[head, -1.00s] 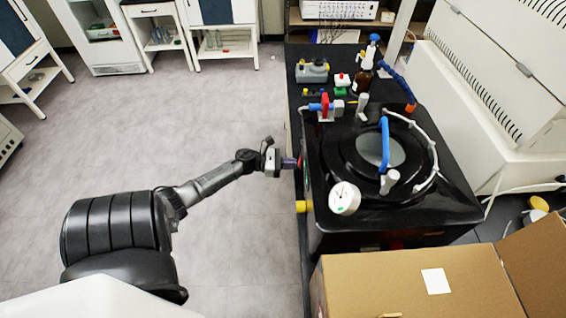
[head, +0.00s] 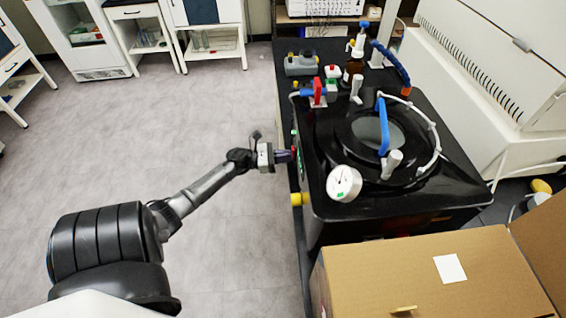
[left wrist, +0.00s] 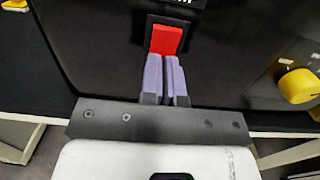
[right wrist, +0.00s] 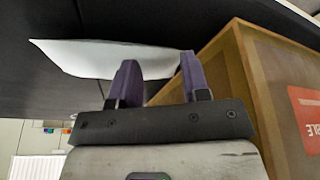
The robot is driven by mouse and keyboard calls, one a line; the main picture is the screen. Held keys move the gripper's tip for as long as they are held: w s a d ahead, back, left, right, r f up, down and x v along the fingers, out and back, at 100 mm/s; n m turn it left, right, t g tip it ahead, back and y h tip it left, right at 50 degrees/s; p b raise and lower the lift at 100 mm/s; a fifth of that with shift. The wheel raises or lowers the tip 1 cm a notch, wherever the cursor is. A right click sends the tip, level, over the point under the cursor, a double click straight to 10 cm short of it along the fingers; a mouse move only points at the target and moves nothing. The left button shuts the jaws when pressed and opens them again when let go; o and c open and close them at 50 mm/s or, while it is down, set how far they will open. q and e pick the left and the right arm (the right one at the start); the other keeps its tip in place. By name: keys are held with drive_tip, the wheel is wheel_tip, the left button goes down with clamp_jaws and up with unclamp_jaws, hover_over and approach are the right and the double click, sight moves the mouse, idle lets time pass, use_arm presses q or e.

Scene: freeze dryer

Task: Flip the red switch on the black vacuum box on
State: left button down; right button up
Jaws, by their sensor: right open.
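The black vacuum box (head: 330,215) stands on the dark bench, with a round lid and a white gauge (head: 344,183) on top. Its red switch (left wrist: 166,39) sits in a dark frame on the box's side face in the left wrist view. My left gripper (head: 293,155) is at that side face; its purple fingers (left wrist: 165,58) are closed together with nothing between them. The fingertips are at the lower edge of the switch; I cannot tell whether they touch it. My right gripper (right wrist: 158,62) is open, its fingers apart, beside a cardboard box.
A yellow knob (left wrist: 299,86) sticks out from the box to the right of the switch. The cardboard box (head: 385,270) stands in front of the vacuum box. A brown bottle (head: 353,72) and valves stand behind.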

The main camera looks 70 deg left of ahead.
drive_tip(key=shift+f, duration=0.2)
drive_tip(key=shift+a+r+p, duration=0.1)
drive_tip(key=shift+r+p, duration=0.4)
drive_tip(key=shift+p, duration=0.15)
use_arm(q)
drive_tip(key=s+a+r+n+g+y+p, duration=0.1)
drive_tip(key=s+a+n+p, duration=0.15)
drive_tip(key=s+n, duration=0.35)
drive_tip(key=s+a+r+n+g+y+p, duration=0.1)
drive_tip(key=s+a+n+p, duration=0.15)
drive_tip(key=s, duration=0.45)
drive_tip(key=shift+w+d+r+n+g+h+p, duration=0.15)
drive_tip(key=shift+r+n+g+p, duration=0.6)
drive_tip(key=shift+n, duration=0.8)
drive_tip(key=shift+w+d+r+n+g+h+p, duration=0.15)
drive_tip(key=shift+r+n+p, duration=0.25)
drive_tip(key=shift+r+n, duration=0.95)
drive_tip(key=shift+d+r+n+g+p, duration=0.15)
drive_tip(key=shift+r+n+g+p, duration=0.45)
drive_tip(key=shift+n, duration=1.15)
use_arm(e)
wheel_tip(320, 180, up, 9)
drive_tip(key=shift+w+f, duration=0.2)
